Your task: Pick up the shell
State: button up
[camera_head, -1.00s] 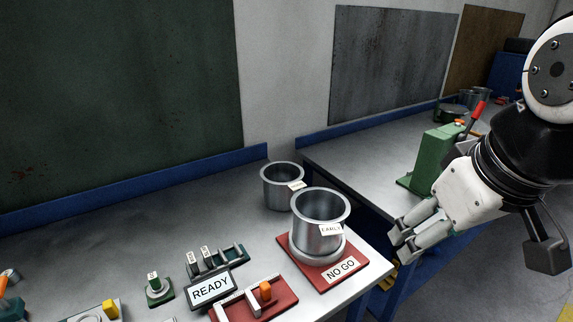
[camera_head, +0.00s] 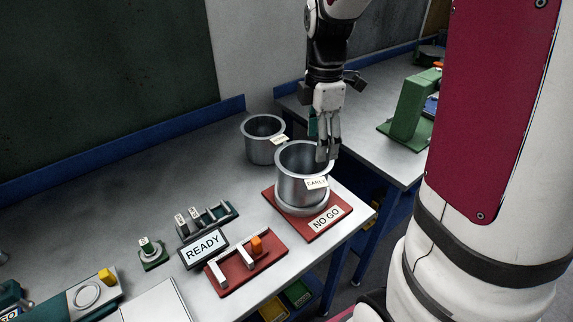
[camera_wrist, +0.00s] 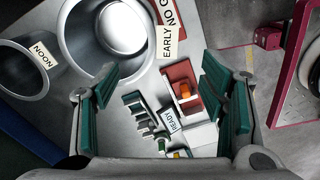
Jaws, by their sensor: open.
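Two shell-like metal pots stand on the left bench. The pot tagged EARLY (camera_head: 288,184) stands upright on a round metal base on the red NO GO plate (camera_head: 338,224). The pot tagged NOON (camera_head: 260,153) stands behind it, further left. My gripper (camera_head: 325,150) is open and points down at the right rim of the EARLY pot, overlapping it; I cannot tell if they touch. In the wrist view the EARLY pot (camera_wrist: 72,48) is at upper left, outside the gap between the open green-padded fingers (camera_wrist: 162,85), and the NOON pot (camera_wrist: 18,82) is at far left.
A READY sign (camera_head: 204,249), a green rack (camera_head: 208,222) and a red fixture with an orange block (camera_head: 256,244) lie in front. A green press (camera_head: 408,108) stands on the second bench.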

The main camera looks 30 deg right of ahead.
send_over(316, 180)
notch_tip(316, 180, down, 6)
jog(key=shift+w+r, duration=0.15)
jog(key=shift+r, duration=0.1)
jog(key=shift+s+f+p, duration=0.2)
jog(key=shift+f+p, duration=0.55)
jog(key=shift+f, duration=2.1)
grip_shut()
